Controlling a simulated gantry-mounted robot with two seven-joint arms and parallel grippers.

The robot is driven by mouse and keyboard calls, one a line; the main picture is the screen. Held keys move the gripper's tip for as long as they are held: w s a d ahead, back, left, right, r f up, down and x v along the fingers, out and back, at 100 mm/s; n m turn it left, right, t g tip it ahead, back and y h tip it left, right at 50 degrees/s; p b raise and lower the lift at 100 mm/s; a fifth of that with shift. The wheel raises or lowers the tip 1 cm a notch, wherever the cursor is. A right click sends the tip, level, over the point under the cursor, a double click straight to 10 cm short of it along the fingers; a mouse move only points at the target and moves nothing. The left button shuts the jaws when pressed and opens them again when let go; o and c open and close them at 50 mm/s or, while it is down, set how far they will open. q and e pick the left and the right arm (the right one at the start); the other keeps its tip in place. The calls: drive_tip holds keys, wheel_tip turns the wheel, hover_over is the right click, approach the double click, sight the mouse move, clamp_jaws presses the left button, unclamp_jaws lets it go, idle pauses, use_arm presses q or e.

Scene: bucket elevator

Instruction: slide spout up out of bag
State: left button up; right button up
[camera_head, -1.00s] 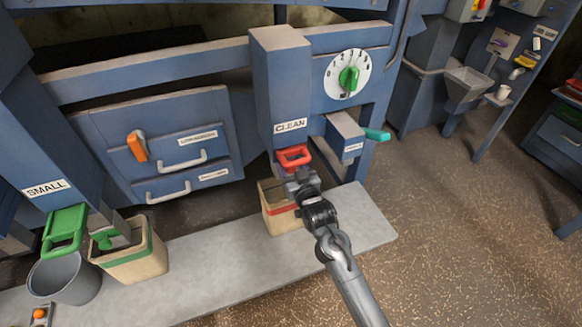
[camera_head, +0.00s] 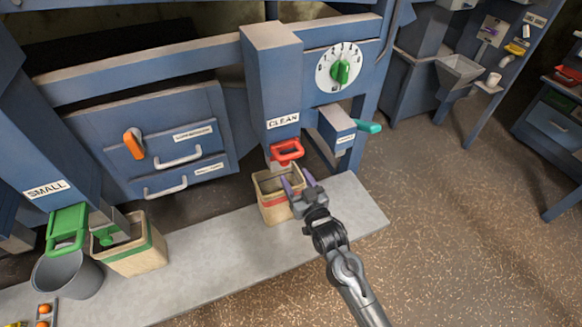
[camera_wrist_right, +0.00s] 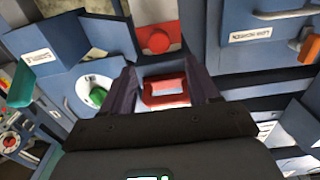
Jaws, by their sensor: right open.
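The red spout handle (camera_head: 287,151) sits at the bottom of the blue chute marked CLEAN (camera_head: 275,85). A short pale part of the spout shows beneath it. The tan bag (camera_head: 278,212) with a red band stands open below; whether the spout end reaches inside I cannot tell. My right gripper (camera_head: 297,181) is open, with purple fingers over the bag's right side, below and in front of the handle. In the right wrist view, the red handle (camera_wrist_right: 165,90) shows between the open fingers (camera_wrist_right: 166,82), with no clear contact. My left gripper is out of view.
A teal lever (camera_head: 368,127) juts out right of CLEAN. The grey ledge (camera_head: 215,262) is clear between the bags.

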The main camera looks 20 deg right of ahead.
drive_tip(key=shift+s, duration=0.95)
